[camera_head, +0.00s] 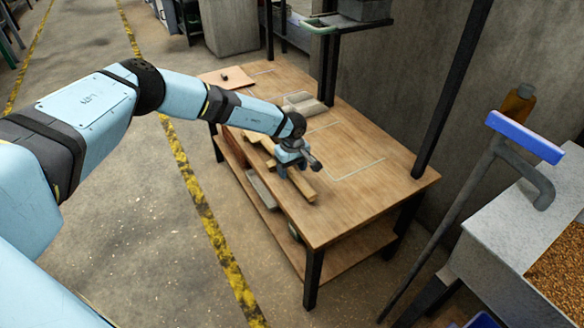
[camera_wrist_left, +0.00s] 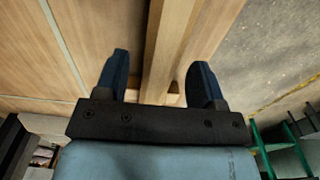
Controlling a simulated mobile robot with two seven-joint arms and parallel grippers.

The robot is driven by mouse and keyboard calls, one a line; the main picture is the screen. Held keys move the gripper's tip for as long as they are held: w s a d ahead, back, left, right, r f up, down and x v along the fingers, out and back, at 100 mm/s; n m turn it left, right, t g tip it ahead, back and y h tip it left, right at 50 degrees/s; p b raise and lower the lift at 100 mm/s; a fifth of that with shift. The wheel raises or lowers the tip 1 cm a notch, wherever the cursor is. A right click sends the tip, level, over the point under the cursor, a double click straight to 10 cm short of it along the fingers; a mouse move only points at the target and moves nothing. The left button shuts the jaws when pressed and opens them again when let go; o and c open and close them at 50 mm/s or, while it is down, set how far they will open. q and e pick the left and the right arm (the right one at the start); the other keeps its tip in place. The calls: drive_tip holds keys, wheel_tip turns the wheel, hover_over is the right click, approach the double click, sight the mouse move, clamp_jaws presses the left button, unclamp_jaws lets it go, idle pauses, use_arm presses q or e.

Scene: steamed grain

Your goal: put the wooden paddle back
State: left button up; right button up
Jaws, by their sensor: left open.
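The wooden paddle (camera_head: 302,187) lies near the left edge of the wooden table in the head view, one end showing just past my gripper. My left gripper (camera_head: 291,166) is over it, and hides part of it. In the left wrist view a long wooden bar, which looks like the paddle (camera_wrist_left: 167,45), runs between the two dark fingers of my left gripper (camera_wrist_left: 160,64). The fingers are open, with a gap visible on the left side of the bar. Whether they touch it I cannot tell. My right gripper is not in view.
The table (camera_head: 385,185) has white outlines on its top and bare room right of the paddle. Black posts stand along the wall side. A blue-handled tool (camera_head: 524,137) leans at right.

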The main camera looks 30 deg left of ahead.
use_arm(q)
drive_tip(key=shift+w+r, duration=0.1)
drive_tip(key=shift+r, duration=0.5)
wheel_tip(320, 180, up, 13)
drive_tip(key=p, duration=0.3)
drive_tip(key=shift+d+f, duration=0.15)
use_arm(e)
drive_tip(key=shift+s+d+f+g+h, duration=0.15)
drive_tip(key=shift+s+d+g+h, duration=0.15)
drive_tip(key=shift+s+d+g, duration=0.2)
